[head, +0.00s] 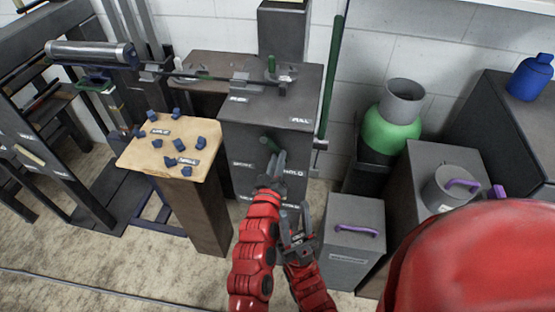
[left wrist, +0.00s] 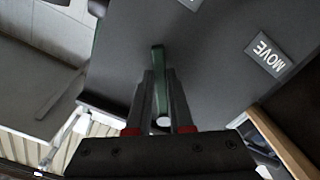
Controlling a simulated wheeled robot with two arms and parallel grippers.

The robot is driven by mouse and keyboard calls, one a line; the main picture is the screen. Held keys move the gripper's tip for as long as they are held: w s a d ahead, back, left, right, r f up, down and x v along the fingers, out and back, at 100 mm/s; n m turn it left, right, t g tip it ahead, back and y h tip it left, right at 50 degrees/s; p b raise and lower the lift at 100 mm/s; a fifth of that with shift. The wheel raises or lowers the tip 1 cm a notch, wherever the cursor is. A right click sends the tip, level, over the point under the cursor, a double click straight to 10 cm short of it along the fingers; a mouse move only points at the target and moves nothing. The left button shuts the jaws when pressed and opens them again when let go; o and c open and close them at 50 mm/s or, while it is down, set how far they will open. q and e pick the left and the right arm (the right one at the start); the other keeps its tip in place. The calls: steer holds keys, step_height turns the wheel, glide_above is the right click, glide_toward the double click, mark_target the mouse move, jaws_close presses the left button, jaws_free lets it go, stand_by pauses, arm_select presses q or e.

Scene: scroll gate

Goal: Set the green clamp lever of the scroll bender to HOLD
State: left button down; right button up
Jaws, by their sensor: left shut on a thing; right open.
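The scroll bender is a dark grey cabinet (head: 262,115) with its bending gear on top. The green clamp lever (head: 268,143) sticks out of its front face; it also shows in the left wrist view (left wrist: 157,58). My left gripper (head: 277,163) is shut on the lever, one finger on each side in the left wrist view (left wrist: 161,85). A HOLD label (head: 293,172) is just right of the gripper in the head view. A MOVE label (left wrist: 267,55) is right of the lever in the wrist view. My right gripper (head: 295,228) is open and empty, lower down before the cabinet.
A wooden-topped stand (head: 150,155) with several small blue pieces is left of the cabinet. A grey bin (head: 352,262) with a purple handle stands close right of my right gripper. A green gas bottle (head: 390,130) is behind it. Bare floor lies at front left.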

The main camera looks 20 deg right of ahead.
arm_select(q)
steer(key=c, duration=0.8)
jaws_free()
steer(key=v, duration=1.7)
steer(key=shift+p, duration=0.35)
steer(key=shift+s+a, duration=0.15)
